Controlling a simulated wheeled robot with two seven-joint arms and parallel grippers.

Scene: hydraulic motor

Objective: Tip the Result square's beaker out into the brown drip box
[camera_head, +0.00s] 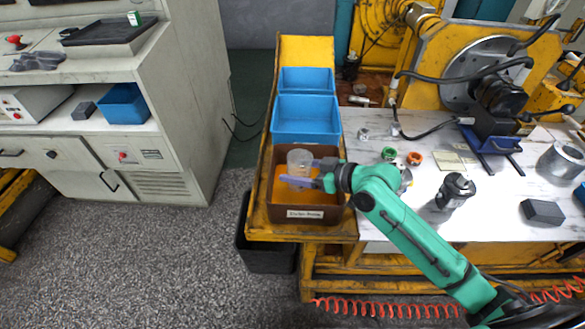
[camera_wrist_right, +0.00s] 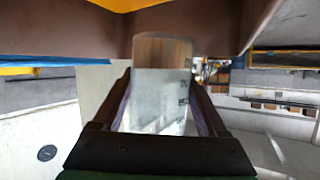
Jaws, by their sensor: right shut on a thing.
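My right gripper (camera_head: 306,180) is shut on a clear beaker (camera_head: 299,160) and holds it over the brown drip box (camera_head: 308,214). In the right wrist view the beaker (camera_wrist_right: 160,95) sits between the two fingers (camera_wrist_right: 160,108), and the drip box's wall (camera_wrist_right: 70,28) is at the top. That view looks turned over, with one beaker end toward the box. The box's inside looks orange, and its front carries a white label. No liquid shows clearly in the beaker. I cannot identify the Result square. My left gripper is not in view.
Two blue bins (camera_head: 306,118) stand behind the drip box on the yellow-edged stand. The white worktable (camera_head: 400,225) at right holds a dark cylindrical part (camera_head: 455,190), a grey block (camera_head: 542,211) and coloured rings. A black bin (camera_head: 262,252) stands below. Grey floor is open at left.

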